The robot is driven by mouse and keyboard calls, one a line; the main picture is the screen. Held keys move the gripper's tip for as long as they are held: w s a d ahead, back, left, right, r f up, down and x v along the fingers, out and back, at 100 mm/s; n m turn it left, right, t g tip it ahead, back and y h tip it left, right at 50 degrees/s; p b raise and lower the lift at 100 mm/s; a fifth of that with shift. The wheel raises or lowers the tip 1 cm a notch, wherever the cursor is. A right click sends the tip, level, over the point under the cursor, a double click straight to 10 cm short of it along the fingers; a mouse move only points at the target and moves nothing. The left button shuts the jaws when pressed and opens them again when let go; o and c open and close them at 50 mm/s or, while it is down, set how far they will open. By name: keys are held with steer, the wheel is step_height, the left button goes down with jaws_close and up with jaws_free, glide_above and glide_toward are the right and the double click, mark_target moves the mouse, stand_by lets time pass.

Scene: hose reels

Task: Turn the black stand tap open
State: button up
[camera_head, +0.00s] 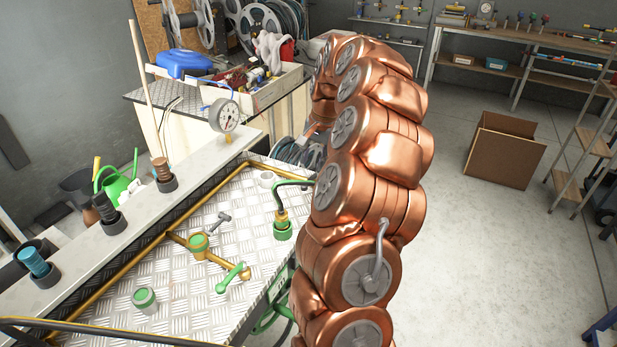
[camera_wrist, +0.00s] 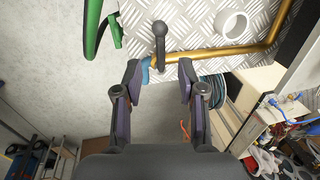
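A dark grey-black tap lever (camera_wrist: 160,42) shows in the wrist view, with a round head at the top and its narrow end pointing toward my gripper. It sits over the end of a brass pipe (camera_wrist: 215,53), with a small blue piece (camera_wrist: 146,66) beside it. My gripper (camera_wrist: 160,76) is open and empty, with its fingertips on either side of the lever's lower end. I cannot tell whether they touch it. In the head view my copper-coloured arm covers this tap and my gripper.
The tread-plate bench (camera_head: 190,285) carries a grey-handled tap (camera_head: 222,219), a green-handled tap (camera_head: 233,277) and a green hose fitting (camera_head: 282,228). A white ring (camera_wrist: 231,22) lies near the pipe. A cardboard box (camera_head: 505,150) stands on open floor to the right.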

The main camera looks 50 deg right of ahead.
mark_target(307, 182)
steer(key=shift+w+a+f+p, duration=0.1)
steer(key=shift+w+f+p, duration=0.25)
steer(key=shift+f, duration=0.9)
steer(key=shift+w+a+f+p, duration=0.15)
steer(key=shift+f+p, duration=0.35)
steer(key=shift+f, duration=0.75)
steer(key=shift+w+a+f+p, duration=0.1)
steer(key=shift+w+f+p, duration=0.25)
steer(key=shift+f, duration=0.9)
steer(key=shift+s, duration=0.1)
jaws_close()
